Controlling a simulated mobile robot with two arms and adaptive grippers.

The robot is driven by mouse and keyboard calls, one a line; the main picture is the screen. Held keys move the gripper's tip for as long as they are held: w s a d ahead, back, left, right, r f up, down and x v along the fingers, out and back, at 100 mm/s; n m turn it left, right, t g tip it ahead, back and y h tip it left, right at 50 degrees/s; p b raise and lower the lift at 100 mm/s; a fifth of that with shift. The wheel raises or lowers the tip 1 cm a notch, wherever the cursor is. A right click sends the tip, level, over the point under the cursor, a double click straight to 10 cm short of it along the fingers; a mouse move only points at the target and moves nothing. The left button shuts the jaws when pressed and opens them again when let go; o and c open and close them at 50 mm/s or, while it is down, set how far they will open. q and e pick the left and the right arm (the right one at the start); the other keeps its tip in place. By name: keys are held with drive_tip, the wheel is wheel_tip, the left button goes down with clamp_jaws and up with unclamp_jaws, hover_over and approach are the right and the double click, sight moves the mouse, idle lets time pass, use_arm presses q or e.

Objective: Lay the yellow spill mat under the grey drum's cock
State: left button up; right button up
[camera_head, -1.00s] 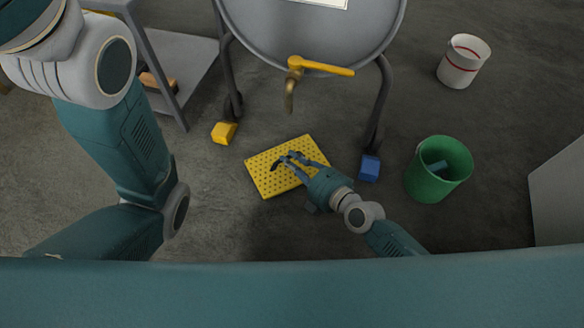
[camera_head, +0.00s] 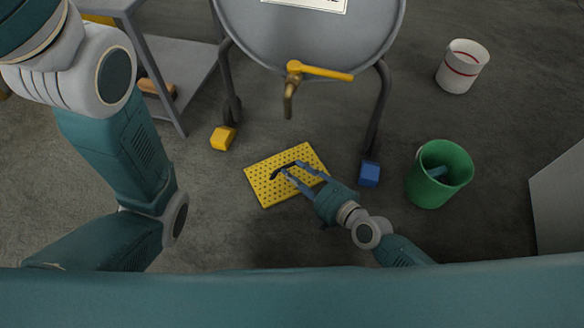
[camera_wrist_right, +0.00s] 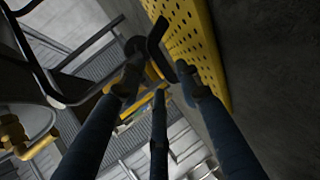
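The yellow spill mat (camera_head: 262,184), dotted with dark holes, lies on the floor in the head view, just in front of the grey drum (camera_head: 310,45). It fills the upper right of the wrist view (camera_wrist_right: 205,60). The drum's brass cock (camera_head: 289,92) has a yellow lever and points down; in the picture its spout ends above the mat's far edge. A black handle (camera_head: 283,170) stands on the mat. My right gripper (camera_head: 292,168) is over the mat with its fingers spread; in the wrist view the handle shows between and beyond the fingertips. My left gripper is out of view.
The drum stand's legs end near a yellow block (camera_head: 223,138) and a blue block (camera_head: 369,174), on either side of the mat. A green bucket (camera_head: 428,190) and a white bucket (camera_head: 462,66) stand right. A grey shelf cart (camera_head: 180,70) stands left.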

drive_tip(key=p+v, duration=0.3)
drive_tip(key=v, duration=0.5)
drive_tip(key=shift+s+d+r, duration=0.1)
drive_tip(key=shift+r, duration=0.1)
drive_tip(key=shift+s+d+r, duration=0.1)
drive_tip(key=shift+s+d, duration=0.15)
drive_tip(key=shift+s, duration=0.15)
